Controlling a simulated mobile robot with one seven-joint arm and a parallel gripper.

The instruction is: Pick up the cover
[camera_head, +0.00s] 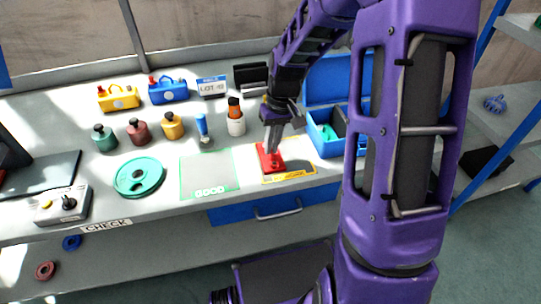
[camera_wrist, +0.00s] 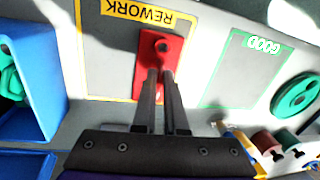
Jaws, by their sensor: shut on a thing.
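A red rectangular plate, which I take as the cover, has a dark round spot near one end. In the head view the cover (camera_head: 266,163) is at the yellow-outlined REWORK area (camera_head: 297,172), at the bench's front. In the wrist view the cover (camera_wrist: 172,52) is under and between my fingers, over the same area (camera_wrist: 113,48). My gripper (camera_head: 270,147) points down onto the cover and is shut on it; its two dark fingers also show in the wrist view (camera_wrist: 160,78). The gripped part is mostly hidden by the fingers. I cannot tell whether the cover is clear of the bench.
The green-outlined GOOD area (camera_head: 209,174) is empty, left of the cover. A teal wheel (camera_head: 139,176) lies farther left. A blue bin (camera_head: 325,136) stands close on the right.

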